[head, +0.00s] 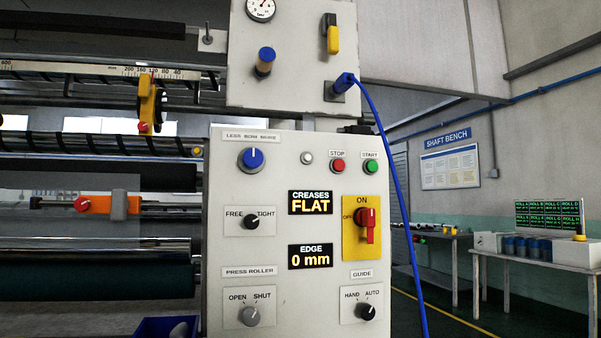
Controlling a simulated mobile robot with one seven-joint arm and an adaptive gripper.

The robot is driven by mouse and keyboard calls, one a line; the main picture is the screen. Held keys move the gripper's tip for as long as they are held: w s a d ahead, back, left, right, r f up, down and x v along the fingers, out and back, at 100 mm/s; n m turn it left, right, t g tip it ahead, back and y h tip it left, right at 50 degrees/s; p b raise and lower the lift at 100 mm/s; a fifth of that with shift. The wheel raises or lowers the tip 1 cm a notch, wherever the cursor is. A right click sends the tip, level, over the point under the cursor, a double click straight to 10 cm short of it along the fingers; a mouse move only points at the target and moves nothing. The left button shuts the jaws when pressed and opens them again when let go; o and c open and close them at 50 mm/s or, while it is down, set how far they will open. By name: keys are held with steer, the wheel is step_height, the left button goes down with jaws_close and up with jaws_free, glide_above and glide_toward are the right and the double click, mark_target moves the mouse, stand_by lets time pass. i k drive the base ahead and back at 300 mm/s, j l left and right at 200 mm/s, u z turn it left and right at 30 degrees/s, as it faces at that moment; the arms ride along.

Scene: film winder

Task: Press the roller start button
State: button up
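The control panel (285,285) fills the middle of the head view. A round green button (371,167) under a label reading START sits at the panel's upper right. A red button (338,166) labelled STOP is just to its left, with a small white lamp or button (307,158) further left. My gripper is not in view, and nothing covers the green button.
A blue cable (391,175) hangs from the upper box (290,85) and passes right of the panel. A red switch (367,224) on a yellow plate sits below the green button. Rollers and film are at left. A bench (530,257) stands at right.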

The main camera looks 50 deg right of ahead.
mark_target(371, 167)
steer(key=z, duration=1.65)
